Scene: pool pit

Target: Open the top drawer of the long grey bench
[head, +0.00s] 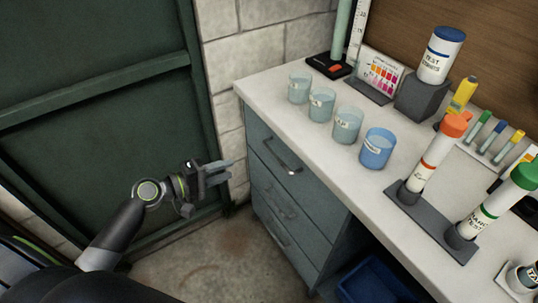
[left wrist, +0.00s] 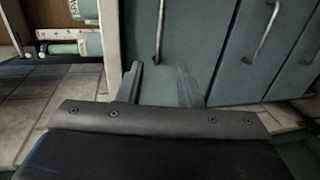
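The long grey bench (head: 300,105) has a pale worktop and a stack of grey-blue drawers at its left end. My left gripper (head: 226,172) is open and empty, left of the drawer front and apart from the handle. In the left wrist view the drawers appear turned sideways, and the top drawer's handle (left wrist: 160,32) lies beyond the gap between my open fingers (left wrist: 162,84). My right gripper is not in view.
Lower drawers (head: 285,207) sit below, also shut. Several cups, including a blue one (head: 377,148), stand on the worktop near its front edge. Bottles in a dark rack (head: 425,222) stand farther right. A dark green door (head: 95,100) is at left. A blue crate (head: 375,283) sits under the bench.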

